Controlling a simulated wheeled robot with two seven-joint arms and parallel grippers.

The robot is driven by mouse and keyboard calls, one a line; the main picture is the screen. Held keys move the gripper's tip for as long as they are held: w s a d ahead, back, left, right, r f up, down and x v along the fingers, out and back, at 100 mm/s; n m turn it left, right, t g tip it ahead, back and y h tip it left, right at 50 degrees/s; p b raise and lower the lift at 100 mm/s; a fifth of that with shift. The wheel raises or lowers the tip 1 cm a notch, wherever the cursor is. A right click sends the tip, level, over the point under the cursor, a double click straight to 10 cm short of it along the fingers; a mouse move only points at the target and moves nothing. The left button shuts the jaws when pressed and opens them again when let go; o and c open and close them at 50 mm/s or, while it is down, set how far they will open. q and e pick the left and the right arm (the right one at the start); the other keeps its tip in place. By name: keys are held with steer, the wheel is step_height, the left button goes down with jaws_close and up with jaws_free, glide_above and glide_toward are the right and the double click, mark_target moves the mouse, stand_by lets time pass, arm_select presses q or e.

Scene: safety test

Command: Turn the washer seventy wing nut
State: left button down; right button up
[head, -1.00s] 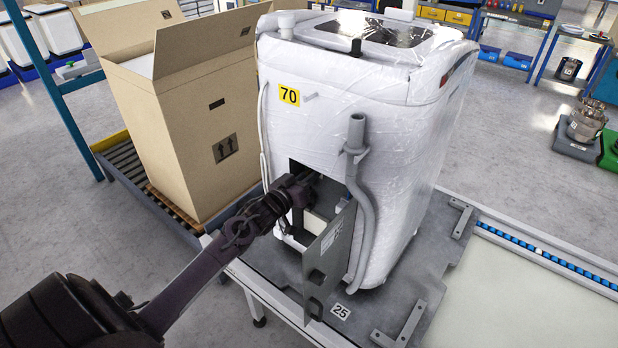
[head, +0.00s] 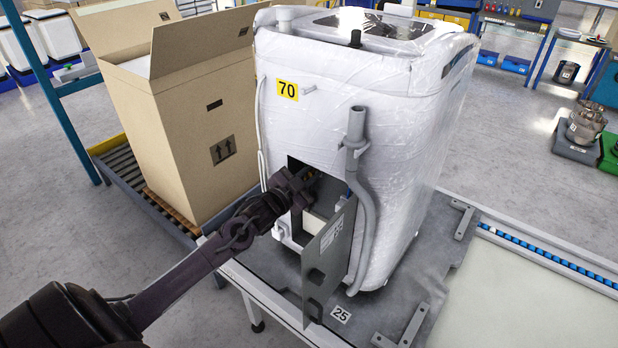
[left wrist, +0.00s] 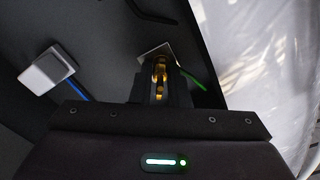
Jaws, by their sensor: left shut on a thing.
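The white, film-wrapped washer (head: 330,110) stands upright with a yellow label reading 70 (head: 287,90). A grey hatch door (head: 328,262) hangs open at its lower front opening. My left gripper (head: 306,186) reaches into that opening; its fingertips are largely in shadow there. In the left wrist view my left gripper (left wrist: 159,90) is shut on the brass wing nut (left wrist: 160,72), which sits in front of a small metal plate (left wrist: 153,53) with a green wire beside it. The fingers partly hide the nut. My right gripper is not in view.
A white block (left wrist: 48,70) with a blue wire sits inside the opening, left of the fingers. A grey hose (head: 362,210) runs down right of the door. An open cardboard box (head: 185,130) stands close on the left.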

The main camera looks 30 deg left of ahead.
arm_select(q)
steer(key=m+b, duration=0.1)
steer(key=m, duration=0.1)
steer(key=m+b, duration=0.1)
steer(key=m, duration=0.2)
steer(key=shift+d+f+m, duration=0.1)
steer(key=shift+f+m, duration=0.1)
steer(key=shift+m, duration=0.1)
steer(key=m+b, duration=0.2)
steer(key=m, duration=0.2)
steer(key=shift+m, duration=0.7)
steer(key=c, duration=1.6)
jaws_free()
steer(key=s+b, duration=0.1)
steer(key=s, duration=0.7)
steer(key=shift+a, duration=0.25)
